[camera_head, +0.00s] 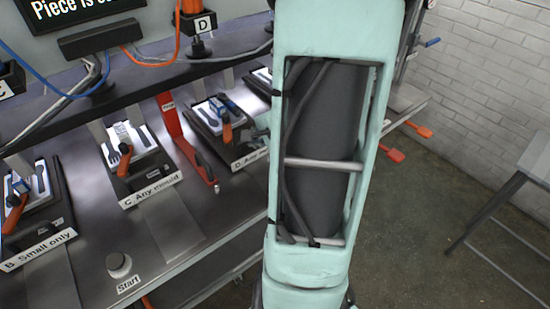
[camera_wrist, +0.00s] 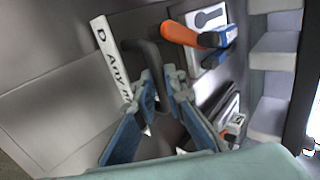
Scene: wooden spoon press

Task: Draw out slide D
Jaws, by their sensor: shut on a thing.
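Slide D (camera_head: 204,118) is a dark tray with a white label "D Any mould" (camera_head: 249,159) along its front edge; the label also shows in the wrist view (camera_wrist: 112,62). A mould with an orange handle (camera_head: 227,132) and blue parts lies on the slide; its orange handle also shows in the wrist view (camera_wrist: 181,34). The slide has a dark bent pull handle (camera_wrist: 150,52). My gripper (camera_wrist: 160,88) is shut on this handle, one blue-padded finger on each side. In the head view my gripper is mostly hidden behind my arm.
Slide C (camera_head: 148,190) and slide B (camera_head: 38,250) sit to the left, each with a mould. A red lever (camera_head: 180,135) stands between C and D. A Start button (camera_head: 119,264) is at the front. A metal stand (camera_head: 500,195) is at the right.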

